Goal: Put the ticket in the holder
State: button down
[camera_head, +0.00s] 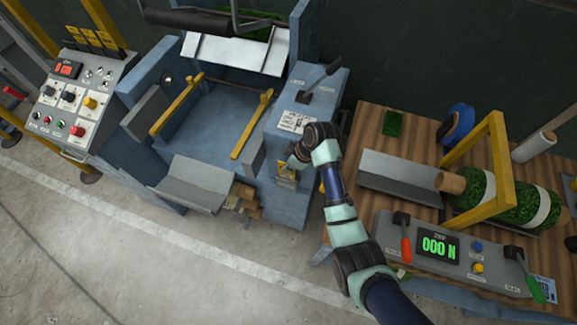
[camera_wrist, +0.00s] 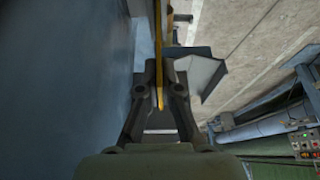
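My gripper (camera_head: 287,168) is low at the right-front side of the blue machine, partly hidden by my wrist. A small yellow piece (camera_head: 285,179) shows just below it. In the wrist view, the fingers (camera_wrist: 159,82) are close together, with a thin yellow strip (camera_wrist: 158,50) between them. The strip looks like the ticket seen edge-on, standing along the blue wall and reaching past the fingertips. Its face is hidden. I cannot make out the holder clearly, nor whether the ticket touches it.
The blue machine wall (camera_wrist: 60,80) is close on the left in the wrist view. A grey sloped tray (camera_head: 198,182) juts from the machine's front. The wooden table (camera_head: 425,155) on the right holds a turf roll (camera_head: 510,200) and force-display panel (camera_head: 450,255). Floor in front is clear.

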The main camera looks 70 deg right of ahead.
jog(key=shift+f, duration=0.1)
jog(key=shift+f, duration=0.55)
jog(key=c, duration=1.3)
grip_release()
jog(key=shift+r, duration=0.45)
jog(key=p+v, duration=0.2)
jog(key=v, duration=1)
jog(key=shift+r, duration=0.2)
